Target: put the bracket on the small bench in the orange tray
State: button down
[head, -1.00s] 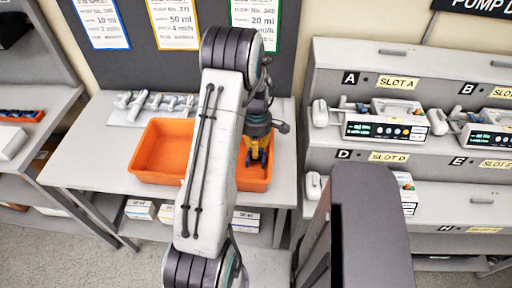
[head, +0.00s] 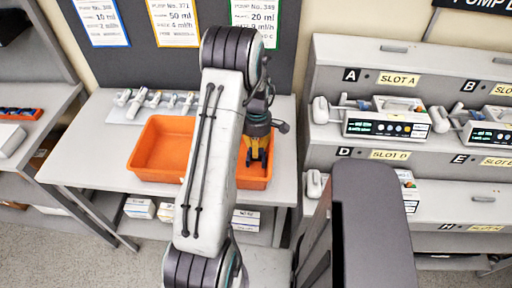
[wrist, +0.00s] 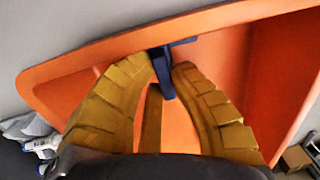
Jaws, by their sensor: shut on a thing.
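The orange tray (head: 150,158) sits on the small bench (head: 85,165), partly hidden behind my arm. My gripper (head: 257,166) points down over the tray's right part. In the wrist view, my gripper's yellow fingers (wrist: 166,75) are closed around a dark blue bracket (wrist: 165,88) at their tips. The orange tray (wrist: 80,62) fills most of the wrist view behind the fingers, and the bracket shows against its inside and rim. I cannot tell whether the bracket touches the tray.
A rack with several white clamps (head: 150,103) stands on the bench behind the tray. White boxes (head: 140,208) lie on the shelf below. A pump shelf (head: 340,155) with infusion pumps (head: 385,120) stands at the right. A grey shelf unit (head: 45,130) stands at the left.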

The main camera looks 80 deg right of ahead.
jog(key=c, duration=1.2)
grip_release()
jog(key=shift+r, duration=0.1)
notch_tip(320, 180, up, 12)
jog(key=shift+d, duration=0.35)
